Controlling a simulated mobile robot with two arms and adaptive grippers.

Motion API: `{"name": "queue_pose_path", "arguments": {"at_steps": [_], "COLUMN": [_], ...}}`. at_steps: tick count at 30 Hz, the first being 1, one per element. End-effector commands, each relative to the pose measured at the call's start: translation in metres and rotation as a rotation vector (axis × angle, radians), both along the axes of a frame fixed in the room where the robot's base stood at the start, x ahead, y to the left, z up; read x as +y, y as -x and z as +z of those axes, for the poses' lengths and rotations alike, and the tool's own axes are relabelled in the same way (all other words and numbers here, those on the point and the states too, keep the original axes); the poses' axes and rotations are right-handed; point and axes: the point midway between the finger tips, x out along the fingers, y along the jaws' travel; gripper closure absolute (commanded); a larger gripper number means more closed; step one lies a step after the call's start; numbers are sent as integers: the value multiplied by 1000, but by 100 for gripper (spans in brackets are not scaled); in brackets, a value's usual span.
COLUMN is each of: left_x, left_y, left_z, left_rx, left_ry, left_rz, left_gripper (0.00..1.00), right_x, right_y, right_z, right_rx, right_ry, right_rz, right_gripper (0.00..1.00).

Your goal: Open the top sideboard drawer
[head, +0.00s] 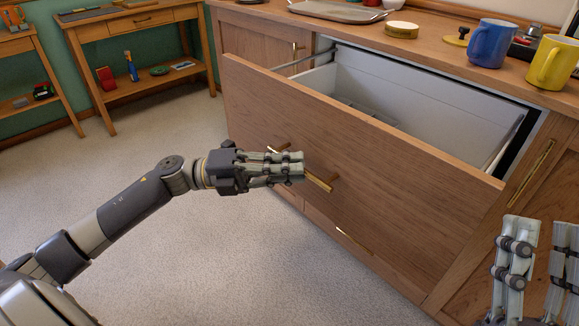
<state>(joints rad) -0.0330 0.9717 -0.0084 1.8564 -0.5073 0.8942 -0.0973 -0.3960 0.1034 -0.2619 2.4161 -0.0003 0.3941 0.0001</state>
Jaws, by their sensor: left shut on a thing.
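The top sideboard drawer (400,165) stands pulled out of the wooden sideboard, with its white interior (400,90) showing from above. Its wide wooden front carries a brass and wood bar handle (319,182). My left gripper (297,167) is shut on this handle at the middle of the front.
On the sideboard top stand a blue mug (491,43), a yellow mug (553,62), a round yellow tin (401,30) and a metal tray (338,11). A lower drawer with a brass handle (355,243) is shut. Carpet (190,265) is free at left.

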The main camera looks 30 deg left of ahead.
Motion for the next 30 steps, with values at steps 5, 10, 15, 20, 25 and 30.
{"name": "queue_pose_path", "arguments": {"at_steps": [5,10,15,20,25,30], "left_x": [0,0,0,8,32,62], "left_y": [0,0,0,3,14,28], "left_z": [-1,-1,0,-3,-7,-11], "left_rx": [1,0,0,3,5,5], "left_ry": [-2,-1,-1,-1,-2,-2], "left_rz": [-2,-1,0,2,3,3], "left_gripper": [72,70,70,70,70,70], "right_x": [0,0,1,1,1,0], "right_y": [0,0,1,1,1,1], "right_z": [0,0,0,0,0,0], "right_rx": [-1,-1,0,-1,-1,-1], "right_ry": [0,0,0,0,-1,-1], "right_rz": [0,0,3,3,2,2], "right_gripper": [60,60,60,60,60,60]}}
